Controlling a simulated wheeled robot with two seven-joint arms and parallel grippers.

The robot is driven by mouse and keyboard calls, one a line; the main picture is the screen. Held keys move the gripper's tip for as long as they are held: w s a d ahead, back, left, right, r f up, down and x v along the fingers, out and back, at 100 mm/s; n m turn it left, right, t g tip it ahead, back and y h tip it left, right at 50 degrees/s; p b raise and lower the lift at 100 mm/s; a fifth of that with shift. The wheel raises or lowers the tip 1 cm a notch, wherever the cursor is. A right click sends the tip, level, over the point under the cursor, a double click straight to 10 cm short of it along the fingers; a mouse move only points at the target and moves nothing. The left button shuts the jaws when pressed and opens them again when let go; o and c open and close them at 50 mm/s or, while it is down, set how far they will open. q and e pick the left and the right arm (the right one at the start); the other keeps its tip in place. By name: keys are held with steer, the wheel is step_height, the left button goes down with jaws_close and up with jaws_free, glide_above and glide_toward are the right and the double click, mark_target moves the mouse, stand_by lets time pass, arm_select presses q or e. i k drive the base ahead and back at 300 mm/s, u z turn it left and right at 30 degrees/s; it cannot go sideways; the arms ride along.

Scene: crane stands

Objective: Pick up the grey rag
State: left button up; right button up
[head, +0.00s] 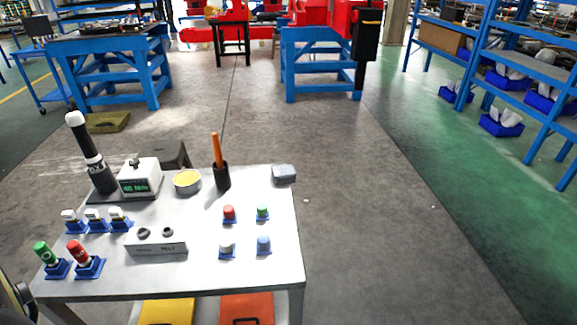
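A small folded blue-grey cloth, the grey rag (284,173), lies at the back right corner of the white table (280,265). Nothing covers it, and the floor shows behind and to its right. Neither of my grippers can be made out in the head view. Only a dark rounded part shows at the lower left edge, and I cannot tell what it is.
Left of the rag stand a dark holder with an orange-handled tool (222,177), a yellow-topped round tin (187,181) and a white meter (140,177). Several coloured caps on blue bases stand nearer. The table's right front area is clear.

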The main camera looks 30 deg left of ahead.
mark_target(284, 174)
steer(key=u, duration=0.1)
steer(key=k, duration=0.1)
steer(key=u, duration=0.75)
